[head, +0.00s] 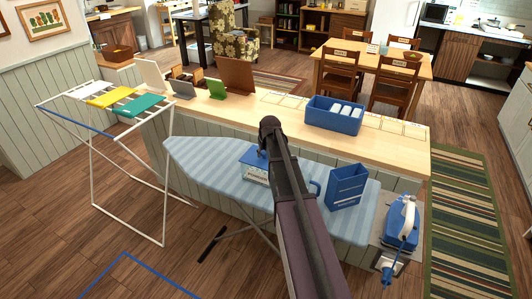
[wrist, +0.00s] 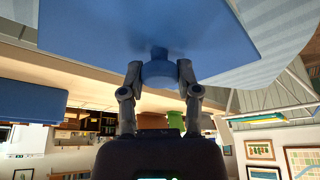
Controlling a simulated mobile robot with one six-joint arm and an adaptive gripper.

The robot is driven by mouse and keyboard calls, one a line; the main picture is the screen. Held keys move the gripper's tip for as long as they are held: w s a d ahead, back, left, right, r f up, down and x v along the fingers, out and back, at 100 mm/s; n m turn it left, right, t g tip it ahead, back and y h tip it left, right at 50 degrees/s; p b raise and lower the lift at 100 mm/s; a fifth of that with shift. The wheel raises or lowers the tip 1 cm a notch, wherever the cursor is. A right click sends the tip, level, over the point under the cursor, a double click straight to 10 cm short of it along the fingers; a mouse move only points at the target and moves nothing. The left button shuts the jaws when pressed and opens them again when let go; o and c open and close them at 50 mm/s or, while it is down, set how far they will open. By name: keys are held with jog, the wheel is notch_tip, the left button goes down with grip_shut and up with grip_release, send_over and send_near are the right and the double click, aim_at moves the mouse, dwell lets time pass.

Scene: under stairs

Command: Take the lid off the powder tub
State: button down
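The powder tub (head: 256,176) stands on the striped ironing board, its pale lettered front partly hidden by my arm. Its blue lid (head: 252,157) shows at the top of the tub; I cannot tell whether there is a gap between them. In the wrist view, which is upside down, the lid (wrist: 90,25) fills the top, with a round blue knob (wrist: 158,72). My gripper (wrist: 160,78) has one finger on each side of the knob, and both fingertips appear to touch it. In the head view the fingers are mostly hidden behind my arm.
The ironing board (head: 205,157) also holds a tall blue box (head: 347,187) and a blue iron (head: 401,222) at its right end. Behind is a wooden counter (head: 270,107) with a blue crate (head: 333,117). A drying rack (head: 125,150) stands left.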

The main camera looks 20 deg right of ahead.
aim_at(264, 152)
jog(key=c, duration=1)
grip_release()
grip_shut()
jog(key=shift+r, duration=0.2)
jog(key=shift+r+p, duration=0.3)
jog(key=shift+p, duration=0.25)
jog(key=shift+r+p, duration=0.65)
notch_tip(264, 152, up, 6)
jog(key=p, duration=0.6)
jog(key=shift+f, duration=0.1)
